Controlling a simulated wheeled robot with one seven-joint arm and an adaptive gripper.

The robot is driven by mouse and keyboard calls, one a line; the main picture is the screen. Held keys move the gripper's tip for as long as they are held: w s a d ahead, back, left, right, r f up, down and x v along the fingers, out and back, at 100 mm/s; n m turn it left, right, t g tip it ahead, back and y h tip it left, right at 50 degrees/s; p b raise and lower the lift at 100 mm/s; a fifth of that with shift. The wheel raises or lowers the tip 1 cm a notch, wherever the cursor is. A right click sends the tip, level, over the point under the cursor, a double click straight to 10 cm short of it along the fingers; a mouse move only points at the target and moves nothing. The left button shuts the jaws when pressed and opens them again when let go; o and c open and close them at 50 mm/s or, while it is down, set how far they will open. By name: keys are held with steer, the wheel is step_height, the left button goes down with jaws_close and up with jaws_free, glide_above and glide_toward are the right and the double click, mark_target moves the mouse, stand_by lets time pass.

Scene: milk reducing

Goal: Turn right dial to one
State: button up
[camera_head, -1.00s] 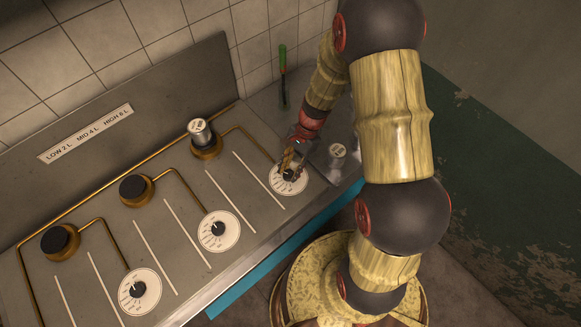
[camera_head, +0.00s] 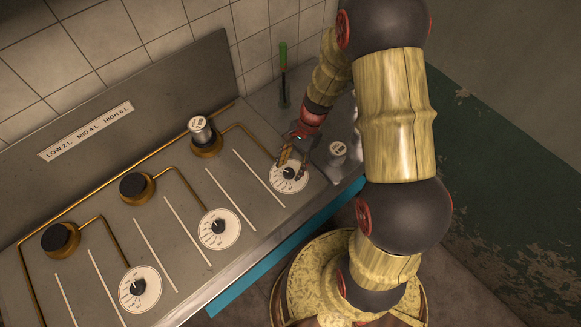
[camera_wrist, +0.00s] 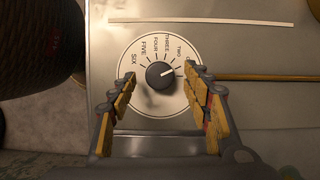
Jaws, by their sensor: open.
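The right dial is a white disc with a dark round knob (camera_head: 289,173) at the right end of the stove front. In the wrist view the knob (camera_wrist: 160,75) lies between my gripper's fingers, with a gap on both sides. My gripper (camera_wrist: 160,76) is open and empty; in the head view it (camera_head: 293,160) is just above and behind the dial. The dial's printed words SIX, FIVE, FOUR, THREE and TWO are readable. The knob's light mark points right and slightly up, past TWO, towards the right finger. That finger hides the print there.
Two similar dials, the middle one (camera_head: 219,228) and the left one (camera_head: 140,288), sit further left. A metal canister (camera_head: 200,131) stands on the far burner, and another (camera_head: 338,149) stands right of the right dial. A green-handled tool (camera_head: 283,75) is by the wall.

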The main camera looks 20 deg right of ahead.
steer(key=v, duration=1.1)
steer(key=s+a+r+n+t+h, duration=0.2)
steer(key=s+r+n, duration=0.5)
steer(key=r, duration=0.4)
steer(key=s+a+r+n+t+h+b, duration=0.1)
steer(key=s+a+r+n+t+h, duration=0.1)
steer(key=s+r+n+t, duration=0.3)
steer(key=s+r+n, duration=0.1)
steer(key=s+r, duration=0.2)
steer(key=r, duration=0.4)
steer(key=shift+s+a+n, duration=0.4)
